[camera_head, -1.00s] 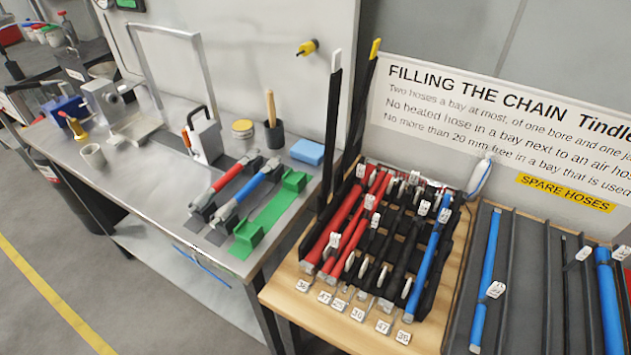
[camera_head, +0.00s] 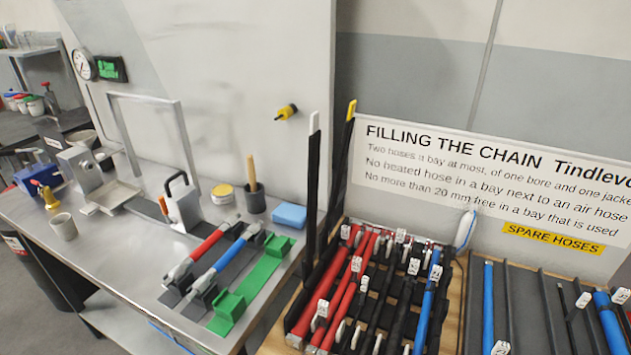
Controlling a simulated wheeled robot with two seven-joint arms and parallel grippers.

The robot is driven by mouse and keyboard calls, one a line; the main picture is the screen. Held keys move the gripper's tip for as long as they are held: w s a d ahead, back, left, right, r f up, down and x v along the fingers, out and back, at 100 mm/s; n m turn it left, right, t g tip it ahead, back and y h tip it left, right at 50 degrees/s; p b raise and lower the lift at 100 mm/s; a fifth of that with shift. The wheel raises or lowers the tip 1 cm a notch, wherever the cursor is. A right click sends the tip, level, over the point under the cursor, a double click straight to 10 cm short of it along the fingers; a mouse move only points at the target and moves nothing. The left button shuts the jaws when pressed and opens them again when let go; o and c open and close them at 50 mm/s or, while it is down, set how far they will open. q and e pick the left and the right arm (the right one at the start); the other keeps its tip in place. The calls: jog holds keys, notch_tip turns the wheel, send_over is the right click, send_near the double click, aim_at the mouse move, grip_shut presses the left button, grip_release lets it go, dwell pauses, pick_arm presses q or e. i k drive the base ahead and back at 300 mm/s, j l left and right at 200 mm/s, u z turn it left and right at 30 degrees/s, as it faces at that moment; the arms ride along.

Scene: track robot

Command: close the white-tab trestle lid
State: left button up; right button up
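The white-tab lid (camera_head: 312,185) is a narrow black bar standing nearly upright, open, with a white tab (camera_head: 314,122) at its top. It rises at the back left of the hose trestle (camera_head: 292,325). A second black lid (camera_head: 335,180) with a yellow tab (camera_head: 351,109) stands just to its right, also raised and leaning slightly right. Below them, red, black and blue hoses (camera_head: 318,290) lie in the trestle's bays, uncovered from above. The trestle's front end is cut off by the lower frame edge. Neither of my grippers shows.
A steel bench (camera_head: 120,250) on the left holds a green cradle (camera_head: 250,285), red and blue hose pieces, a blue block (camera_head: 289,215) and a tool cup (camera_head: 254,199). A sign (camera_head: 480,185) stands behind the trestle. A spare hose rack (camera_head: 530,300) is on the right.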

aim_at(314, 139)
jog(key=i+j+z, duration=0.2)
jog(key=j+z, duration=0.75)
jog(key=j, duration=0.15)
jog(key=j+z, duration=0.45)
jog(key=j, duration=0.15)
jog(key=j+u, duration=0.25)
jog(key=i+j+u, duration=0.1)
jog(key=j+u, duration=0.15)
